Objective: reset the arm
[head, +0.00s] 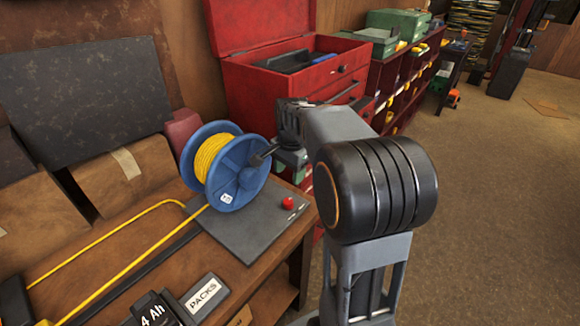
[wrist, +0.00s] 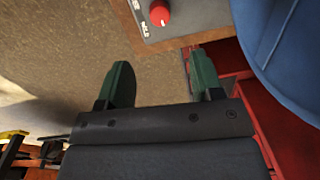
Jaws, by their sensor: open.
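My arm reaches forward and bends over the right edge of the workbench in the head view. My gripper (wrist: 162,88) shows in the wrist view with its two green fingers apart and nothing between them. In the head view the gripper is mostly hidden behind my arm; a bit of green shows beside the blue cable reel. The blue reel (head: 243,180) with yellow cable stands upright on a grey plate (head: 236,235) on the bench. The reel (wrist: 290,50) also fills the upper right of the wrist view. The red knob (wrist: 160,12) lies just beyond the fingers.
A red tool chest (head: 290,85) and red shelves (head: 405,85) stand behind my arm. The brown floor (head: 490,210) at right is largely clear.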

